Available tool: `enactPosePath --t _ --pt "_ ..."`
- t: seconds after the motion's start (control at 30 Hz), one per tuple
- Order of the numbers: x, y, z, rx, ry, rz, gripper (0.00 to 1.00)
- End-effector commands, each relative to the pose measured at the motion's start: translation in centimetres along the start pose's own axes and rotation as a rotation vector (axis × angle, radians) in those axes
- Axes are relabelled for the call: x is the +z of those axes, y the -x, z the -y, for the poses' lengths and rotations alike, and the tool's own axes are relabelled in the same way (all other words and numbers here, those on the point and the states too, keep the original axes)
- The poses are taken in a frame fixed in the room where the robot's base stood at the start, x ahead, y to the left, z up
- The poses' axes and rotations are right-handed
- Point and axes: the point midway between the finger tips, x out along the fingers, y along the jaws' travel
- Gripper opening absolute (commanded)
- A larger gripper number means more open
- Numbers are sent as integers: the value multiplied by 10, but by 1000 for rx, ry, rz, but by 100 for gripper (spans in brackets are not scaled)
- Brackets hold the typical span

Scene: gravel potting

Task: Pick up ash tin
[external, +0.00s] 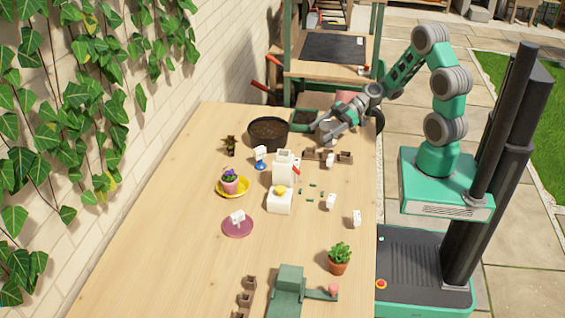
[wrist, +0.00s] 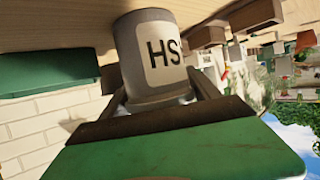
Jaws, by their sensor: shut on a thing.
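The ash tin (wrist: 150,45) is a grey cylinder with a pale label; the letters "HS" show, upside down, and the rest of the label is turned away. In the wrist view my gripper (wrist: 163,97) is shut on the tin, with a dark finger on each side of it. In the external view my gripper (external: 331,131) is at the far right part of the wooden table, right of the black pot of soil. The tin cannot be made out clearly there. I cannot tell whether the tin touches the table.
The black soil pot (external: 268,134) stands left of my gripper, and small brown pots (external: 344,157) stand just in front. A white canister (external: 284,168), a yellow saucer (external: 219,188) and a potted plant (external: 339,261) stand nearer. The table's front left is bare.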

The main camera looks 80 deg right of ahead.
Motion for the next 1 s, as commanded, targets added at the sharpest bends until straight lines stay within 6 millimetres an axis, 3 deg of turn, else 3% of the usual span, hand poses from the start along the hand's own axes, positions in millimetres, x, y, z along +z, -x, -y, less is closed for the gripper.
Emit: enactPosePath --t 0.27,0.57,0.73,1.0 --pt "-1 0 0 0 1 -1 14" --pt "-4 2 0 1 2 -1 14" --pt "-25 10 -1 4 8 -1 14" --pt "-74 75 40 11 5 1 14"
